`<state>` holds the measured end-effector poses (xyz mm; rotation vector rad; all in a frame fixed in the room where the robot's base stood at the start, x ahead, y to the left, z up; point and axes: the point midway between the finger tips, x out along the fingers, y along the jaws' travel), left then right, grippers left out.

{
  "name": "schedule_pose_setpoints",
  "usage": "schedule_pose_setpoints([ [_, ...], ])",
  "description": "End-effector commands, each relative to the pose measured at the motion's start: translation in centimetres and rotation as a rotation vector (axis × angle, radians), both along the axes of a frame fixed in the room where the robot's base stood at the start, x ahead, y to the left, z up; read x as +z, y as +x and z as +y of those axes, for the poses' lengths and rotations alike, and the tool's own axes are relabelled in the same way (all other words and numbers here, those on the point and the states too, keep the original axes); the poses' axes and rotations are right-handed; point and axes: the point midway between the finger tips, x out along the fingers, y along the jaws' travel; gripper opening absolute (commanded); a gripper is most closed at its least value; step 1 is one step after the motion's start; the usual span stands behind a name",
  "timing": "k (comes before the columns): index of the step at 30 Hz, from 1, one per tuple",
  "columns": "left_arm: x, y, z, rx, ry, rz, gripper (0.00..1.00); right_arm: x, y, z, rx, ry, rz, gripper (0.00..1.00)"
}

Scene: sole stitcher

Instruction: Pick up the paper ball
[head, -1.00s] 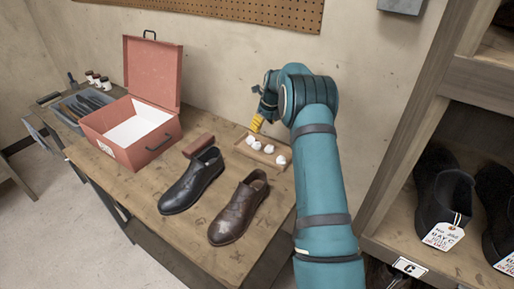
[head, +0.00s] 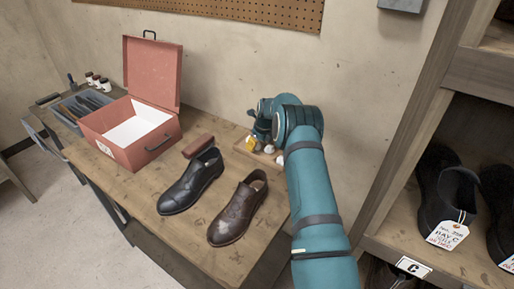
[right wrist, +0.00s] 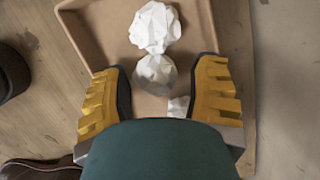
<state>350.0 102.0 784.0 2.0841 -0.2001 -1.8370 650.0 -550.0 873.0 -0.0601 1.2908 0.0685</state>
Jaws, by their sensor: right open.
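White crumpled paper balls lie in a shallow tan tray (right wrist: 92,35) on the workbench. In the right wrist view one paper ball (right wrist: 154,74) lies between my gripper's fingers, with a gap on both sides. A second ball (right wrist: 155,27) touches it just beyond, and part of another (right wrist: 179,106) shows below, mostly hidden by my gripper. My right gripper (right wrist: 163,75) is open, its yellow fingers over the tray. In the head view the gripper (head: 252,143) covers most of the tray, and a ball (head: 280,160) shows at its right. My left gripper is not in view.
A black shoe (head: 190,184) and a brown shoe (head: 238,210) stand in front of the tray. A brown block (head: 198,146) lies beside it. An open red box (head: 120,150) stands left. A shelf with shoes (head: 440,200) is at the right; the wall is close behind.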

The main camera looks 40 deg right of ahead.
Motion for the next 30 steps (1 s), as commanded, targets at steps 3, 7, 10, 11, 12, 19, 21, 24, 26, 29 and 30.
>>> schedule_pose_setpoints([
  [3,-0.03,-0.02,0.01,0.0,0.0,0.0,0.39,-0.67,-0.21,0.2,0.001,0.006,0.01,0.61],
  [7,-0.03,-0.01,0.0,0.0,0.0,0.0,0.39,-0.78,-0.29,0.25,0.001,0.008,0.013,0.54],
  [10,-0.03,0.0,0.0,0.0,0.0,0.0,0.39,-0.87,-0.33,0.28,0.001,0.009,0.014,0.52],
  [11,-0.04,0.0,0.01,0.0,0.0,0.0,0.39,-0.88,-0.33,0.28,0.001,0.009,0.015,0.51],
  [12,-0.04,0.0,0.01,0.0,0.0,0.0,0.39,-0.88,-0.34,0.28,0.001,0.009,0.015,0.5],
  [19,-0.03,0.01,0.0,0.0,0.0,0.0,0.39,-0.7,-0.28,0.21,0.001,0.007,0.012,0.38],
  [21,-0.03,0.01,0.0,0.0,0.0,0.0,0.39,-0.63,-0.24,0.2,0.001,0.006,0.011,0.38],
  [24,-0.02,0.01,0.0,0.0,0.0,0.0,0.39,-0.55,-0.2,0.18,0.001,0.005,0.009,0.38],
  [26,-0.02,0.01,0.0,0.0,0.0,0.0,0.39,-0.52,-0.19,0.18,0.001,0.005,0.008,0.38],
  [29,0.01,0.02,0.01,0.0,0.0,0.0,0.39,-0.3,-0.16,0.17,0.0,0.004,0.007,0.38],
  [30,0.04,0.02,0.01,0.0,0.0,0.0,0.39,-0.04,-0.15,0.16,0.001,0.004,0.007,0.38],
])
